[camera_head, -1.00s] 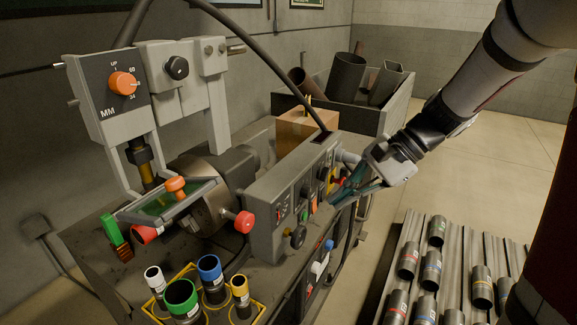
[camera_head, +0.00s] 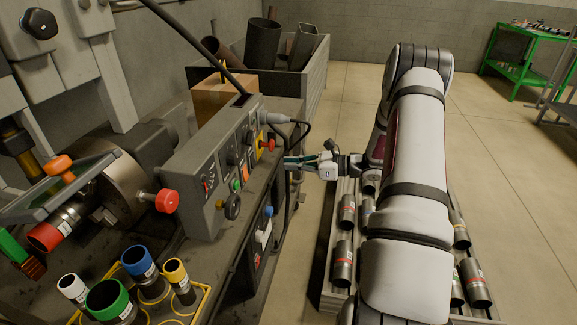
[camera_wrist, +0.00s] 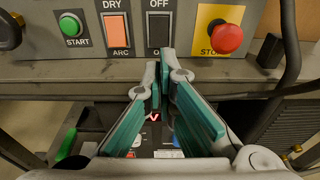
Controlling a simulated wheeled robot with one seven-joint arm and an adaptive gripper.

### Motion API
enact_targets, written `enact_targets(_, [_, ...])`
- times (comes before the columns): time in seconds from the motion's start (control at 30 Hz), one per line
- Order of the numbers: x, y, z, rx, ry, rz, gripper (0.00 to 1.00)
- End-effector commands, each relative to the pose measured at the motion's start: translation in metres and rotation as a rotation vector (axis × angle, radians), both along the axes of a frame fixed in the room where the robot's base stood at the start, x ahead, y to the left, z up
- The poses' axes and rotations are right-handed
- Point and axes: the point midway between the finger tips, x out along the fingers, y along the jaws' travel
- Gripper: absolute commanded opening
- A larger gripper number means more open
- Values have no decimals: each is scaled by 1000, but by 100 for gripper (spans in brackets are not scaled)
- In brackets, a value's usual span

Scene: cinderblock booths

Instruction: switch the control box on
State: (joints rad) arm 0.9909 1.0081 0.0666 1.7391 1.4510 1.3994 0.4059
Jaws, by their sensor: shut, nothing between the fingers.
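The grey control box (camera_head: 205,185) stands along the bench edge in the head view, its sloping front set with knobs, switches and buttons. In the wrist view its panel shows a green START button (camera_wrist: 70,27), an orange DRY/ARC switch (camera_wrist: 117,37), a black OFF switch (camera_wrist: 158,30) and a red STOP button (camera_wrist: 229,38) on a yellow plate. My gripper (camera_head: 288,163) is shut and empty near the box's right end. In the wrist view its fingertips (camera_wrist: 160,68) appear just below the black switch; contact cannot be told. The fingers hide part of a lower panel.
Colour-ringed tubes (camera_head: 112,302) stand on the bench at front left. A red knob (camera_head: 167,201) sticks out near the box. A cardboard box (camera_head: 208,102) and a pipe bin (camera_head: 310,75) stand behind. A rack of cylinders (camera_head: 327,298) lies below my arm.

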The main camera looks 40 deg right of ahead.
Motion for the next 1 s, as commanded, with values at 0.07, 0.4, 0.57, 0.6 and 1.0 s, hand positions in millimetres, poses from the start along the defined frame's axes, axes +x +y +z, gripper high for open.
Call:
enact_targets(0.07, [3, 3, 0, -1, 0, 2, 0])
enact_targets(0.4, [31, 26, -6, -2, 0, 6, 0])
enact_targets(0.57, [46, 37, -9, -2, -1, 4, 0])
enact_targets(0.6, [49, 39, -9, -2, -1, 4, 0])
enact_targets(1.0, [56, 45, -10, -3, 0, 3, 0])
